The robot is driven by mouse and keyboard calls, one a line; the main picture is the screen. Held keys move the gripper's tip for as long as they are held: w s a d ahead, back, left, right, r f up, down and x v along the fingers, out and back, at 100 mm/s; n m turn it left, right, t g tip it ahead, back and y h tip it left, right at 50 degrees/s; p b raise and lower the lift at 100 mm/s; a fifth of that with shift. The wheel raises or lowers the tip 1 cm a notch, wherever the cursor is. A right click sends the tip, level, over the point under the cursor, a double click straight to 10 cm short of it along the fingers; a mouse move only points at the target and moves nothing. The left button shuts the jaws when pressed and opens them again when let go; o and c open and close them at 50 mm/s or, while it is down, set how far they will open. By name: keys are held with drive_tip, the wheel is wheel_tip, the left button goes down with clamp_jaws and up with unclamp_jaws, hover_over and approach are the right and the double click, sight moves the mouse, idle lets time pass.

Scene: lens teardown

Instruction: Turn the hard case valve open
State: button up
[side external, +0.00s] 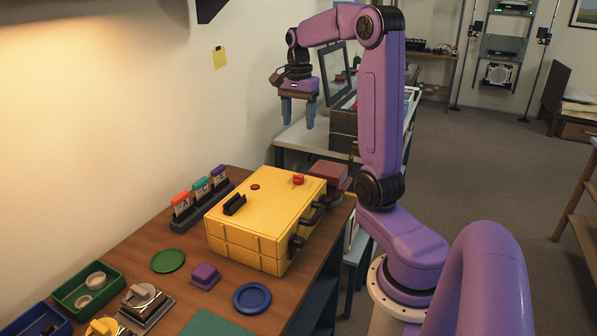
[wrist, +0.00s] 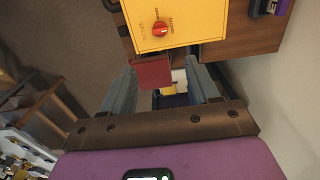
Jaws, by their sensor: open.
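The yellow hard case (side external: 263,250) stands closed on the wooden table. Its red valve knob (side external: 298,179) sits on the lid near the back right corner. My gripper (side external: 297,124) is open and empty, raised above and behind the case, fingers pointing down. In the wrist view my gripper (wrist: 167,88) shows its two fingers apart, with the case beyond them at the top of the picture. Nothing is between the jaws at close range.
A dark red box (side external: 328,173) stands right behind the case. A rack of coloured lettered cards (side external: 200,200) is left of it. A green disc (side external: 168,260), a purple block (side external: 205,275), a blue ring (side external: 252,298) and a green tray (side external: 88,288) lie in front. The air above the lid is clear.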

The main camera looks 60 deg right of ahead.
sight(298, 178)
wheel_tip(298, 178, down, 16)
drive_tip(key=shift+f, duration=0.15)
idle(0.3)
drive_tip(key=c, duration=1)
